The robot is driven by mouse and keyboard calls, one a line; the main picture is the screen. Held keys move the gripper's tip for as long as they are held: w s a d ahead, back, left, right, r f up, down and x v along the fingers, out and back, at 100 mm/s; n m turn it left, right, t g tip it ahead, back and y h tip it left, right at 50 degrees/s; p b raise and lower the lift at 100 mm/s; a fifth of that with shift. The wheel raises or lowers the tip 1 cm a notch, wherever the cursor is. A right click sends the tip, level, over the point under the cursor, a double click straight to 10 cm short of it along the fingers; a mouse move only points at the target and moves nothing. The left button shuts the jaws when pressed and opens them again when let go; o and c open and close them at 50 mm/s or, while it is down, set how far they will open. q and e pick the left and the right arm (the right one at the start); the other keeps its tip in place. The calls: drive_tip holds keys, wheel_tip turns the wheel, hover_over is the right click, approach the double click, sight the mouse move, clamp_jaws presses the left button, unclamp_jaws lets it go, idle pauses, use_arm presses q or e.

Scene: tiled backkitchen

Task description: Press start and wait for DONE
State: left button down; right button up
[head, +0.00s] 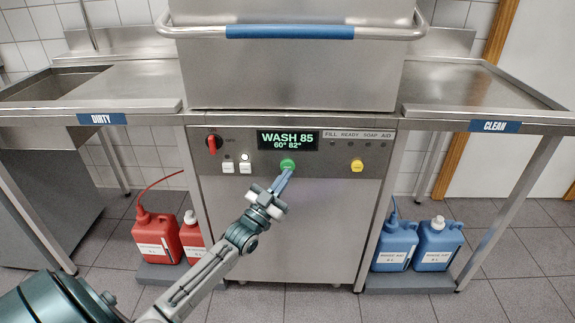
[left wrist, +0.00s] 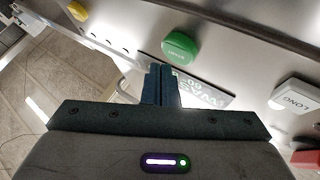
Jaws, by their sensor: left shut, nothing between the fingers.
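The dishwasher's display (head: 288,139) reads "WASH 85" with "60° 82°" below it. The green start button (head: 288,165) sits under the display on the steel front panel. My left gripper (head: 287,172) is shut and empty, its fingertips at the lower edge of the green button in the head view. In the left wrist view the green button (left wrist: 180,48) shows beyond the shut fingertips (left wrist: 160,68), apart from them in the picture. I cannot tell whether they touch it. The display also shows in the left wrist view (left wrist: 205,93), partly hidden by the fingers. My right gripper is not in view.
The hood has a blue-gripped handle (head: 290,32). Red canisters (head: 157,238) and blue canisters (head: 395,246) stand low on either side. Steel tables marked DIRTY and CLEAN flank the machine.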

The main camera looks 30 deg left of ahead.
use_arm(q)
drive_tip(key=s+d+p, duration=0.1)
drive_tip(key=s+p, duration=0.1)
drive_tip(key=s, duration=0.1)
drive_tip(key=s+d+p, duration=0.1)
drive_tip(key=shift+s+d, duration=0.15)
drive_tip(key=shift+d, duration=0.15)
idle(1.0)
